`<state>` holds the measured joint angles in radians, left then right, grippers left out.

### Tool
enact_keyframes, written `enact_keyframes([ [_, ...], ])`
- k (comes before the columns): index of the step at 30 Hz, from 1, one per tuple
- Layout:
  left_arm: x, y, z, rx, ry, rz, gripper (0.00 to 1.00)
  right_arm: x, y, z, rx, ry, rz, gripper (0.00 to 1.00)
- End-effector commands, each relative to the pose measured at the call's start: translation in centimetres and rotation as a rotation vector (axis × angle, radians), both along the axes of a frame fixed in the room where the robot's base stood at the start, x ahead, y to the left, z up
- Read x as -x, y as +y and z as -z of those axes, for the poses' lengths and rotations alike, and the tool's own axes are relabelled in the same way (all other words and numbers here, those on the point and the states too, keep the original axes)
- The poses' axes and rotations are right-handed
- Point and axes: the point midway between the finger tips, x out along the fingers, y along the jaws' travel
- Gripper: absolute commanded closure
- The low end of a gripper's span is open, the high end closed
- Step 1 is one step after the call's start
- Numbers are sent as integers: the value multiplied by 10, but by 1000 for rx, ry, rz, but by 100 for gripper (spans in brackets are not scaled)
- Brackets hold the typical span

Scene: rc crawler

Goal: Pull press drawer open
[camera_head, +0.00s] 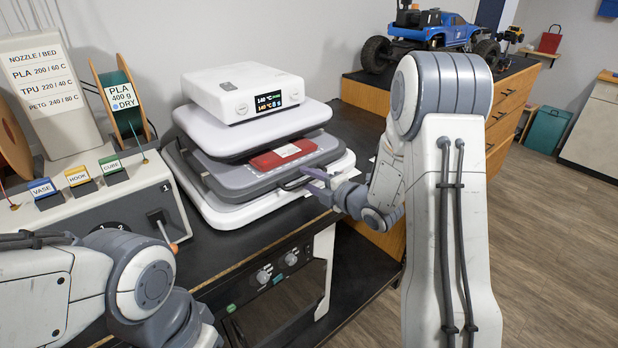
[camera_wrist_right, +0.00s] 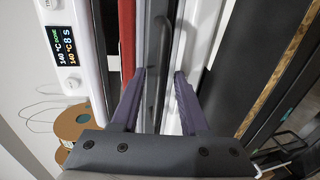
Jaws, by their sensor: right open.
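The white heat press (camera_head: 240,92) stands on the black bench, with a lit display on its top. Its grey press drawer (camera_head: 232,181) lies under the raised upper plate and carries a red flat piece (camera_head: 283,155). A dark bar handle (camera_wrist_right: 161,60) runs along the drawer's front edge. My right gripper (camera_head: 318,178) is at the drawer front. In the right wrist view, its open purple fingers (camera_wrist_right: 160,73) point at the handle, one on each side; contact cannot be told. My left arm shows at the lower left, but its gripper is out of view.
A control box with coloured tags (camera_head: 85,205) stands left of the press, near a spool (camera_head: 122,105). A blue toy truck (camera_head: 435,30) sits on a wooden cabinet behind my right arm. Open floor (camera_head: 545,240) lies to the right.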

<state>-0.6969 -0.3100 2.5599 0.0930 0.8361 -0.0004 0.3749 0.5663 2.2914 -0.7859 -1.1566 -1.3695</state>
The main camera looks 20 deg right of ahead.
Motion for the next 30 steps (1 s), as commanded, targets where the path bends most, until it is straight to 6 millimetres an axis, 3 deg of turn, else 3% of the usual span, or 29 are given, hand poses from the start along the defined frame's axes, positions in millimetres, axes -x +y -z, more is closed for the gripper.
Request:
enact_keyframes([
  [9,0,0,0,0,0,0,50,-3,1,1,0,0,0,55],
  [12,0,0,0,0,0,0,50,-3,1,1,0,0,0,94],
  [13,0,0,0,0,0,0,50,-3,1,1,0,0,0,100],
  [30,0,0,0,0,0,0,50,-2,1,1,-1,1,0,100],
])
